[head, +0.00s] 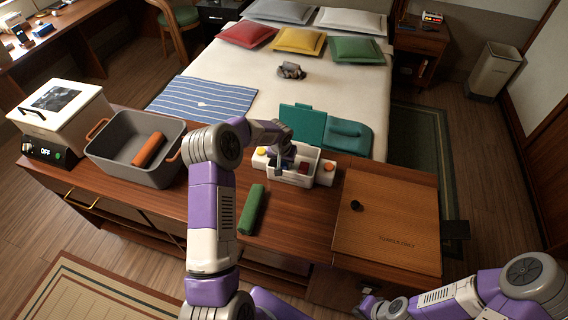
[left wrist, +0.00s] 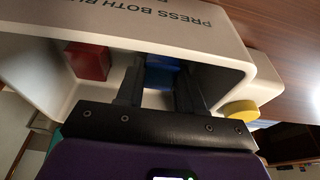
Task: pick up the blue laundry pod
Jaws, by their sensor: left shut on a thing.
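The blue laundry pod (left wrist: 162,74) is inside a white box (head: 315,155), which also shows in the left wrist view (left wrist: 30,50). My left gripper (head: 281,170) reaches down into this box from above. Its two dark fingers stand on either side of the pod and are shut on it. The far part of the pod is hidden by the box wall. In the head view my gripper hides the pod. A red block-like pod (left wrist: 88,62) lies beside it in the box.
The box has a yellow button (left wrist: 240,113) and an orange button (head: 328,166) on its sides. A grey basin (head: 112,150) holds a brown roll. A teal case (head: 346,136) stands behind the box.

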